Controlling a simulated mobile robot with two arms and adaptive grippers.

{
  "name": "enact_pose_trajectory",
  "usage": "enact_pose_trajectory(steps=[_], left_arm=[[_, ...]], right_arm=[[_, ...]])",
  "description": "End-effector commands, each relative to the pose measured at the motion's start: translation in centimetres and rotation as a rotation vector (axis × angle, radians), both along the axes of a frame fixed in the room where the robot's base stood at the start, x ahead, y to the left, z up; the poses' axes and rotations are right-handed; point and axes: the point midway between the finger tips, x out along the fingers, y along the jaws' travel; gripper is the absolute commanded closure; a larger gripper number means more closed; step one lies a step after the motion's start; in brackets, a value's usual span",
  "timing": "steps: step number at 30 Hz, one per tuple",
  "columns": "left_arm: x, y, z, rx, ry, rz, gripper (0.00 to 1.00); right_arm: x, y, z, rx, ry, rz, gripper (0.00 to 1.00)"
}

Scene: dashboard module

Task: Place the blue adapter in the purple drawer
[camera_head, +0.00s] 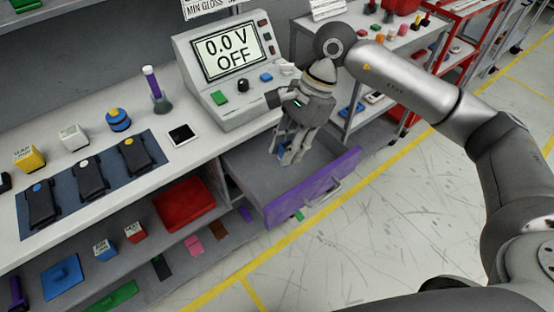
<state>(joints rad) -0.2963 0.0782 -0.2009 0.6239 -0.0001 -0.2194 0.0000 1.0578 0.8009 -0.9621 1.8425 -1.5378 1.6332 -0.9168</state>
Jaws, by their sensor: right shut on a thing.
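The purple drawer (312,189) is pulled out below the bench, to the right of the display console. Its grey inside is open to view. My right gripper (289,158) points down over the inside of the drawer. It is shut on the blue adapter (281,150), which shows only as a small blue patch between the fingers. The fingers hide most of the adapter. I cannot tell whether it touches the drawer floor. My left gripper is not in view.
The console (228,65) reads "0.0 V OFF" and stands close to my right gripper. A blue mat (62,187) with black devices lies on the bench. A red box (184,204) and small parts sit on the shelf below. A grey rack stands behind my right arm. Open floor lies right of the drawer.

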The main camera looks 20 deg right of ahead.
Motion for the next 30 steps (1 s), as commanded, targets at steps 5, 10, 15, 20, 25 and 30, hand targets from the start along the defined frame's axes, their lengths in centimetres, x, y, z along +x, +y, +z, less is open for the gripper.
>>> enact_pose_trajectory(steps=[5, 10, 15, 20, 25, 30], left_arm=[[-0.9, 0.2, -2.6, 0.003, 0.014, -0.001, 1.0], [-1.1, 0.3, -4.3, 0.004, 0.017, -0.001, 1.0], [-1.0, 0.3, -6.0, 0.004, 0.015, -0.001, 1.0], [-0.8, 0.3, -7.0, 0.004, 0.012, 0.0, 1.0], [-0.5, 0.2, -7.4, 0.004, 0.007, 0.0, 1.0], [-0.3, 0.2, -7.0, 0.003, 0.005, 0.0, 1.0]], right_arm=[[1.2, 0.9, -2.6, 0.003, -0.001, -0.373, 1.0], [2.4, 1.3, -4.1, 0.003, 0.0, -0.728, 1.0], [3.6, 1.4, -5.4, 0.004, 0.0, -1.072, 1.0], [4.4, 1.2, -6.2, 0.002, 0.002, -1.333, 1.0], [5.0, 0.8, -6.5, 0.0, 0.002, -1.485, 1.0], [6.3, -0.9, -7.3, -0.005, 0.005, -1.526, 1.0]])
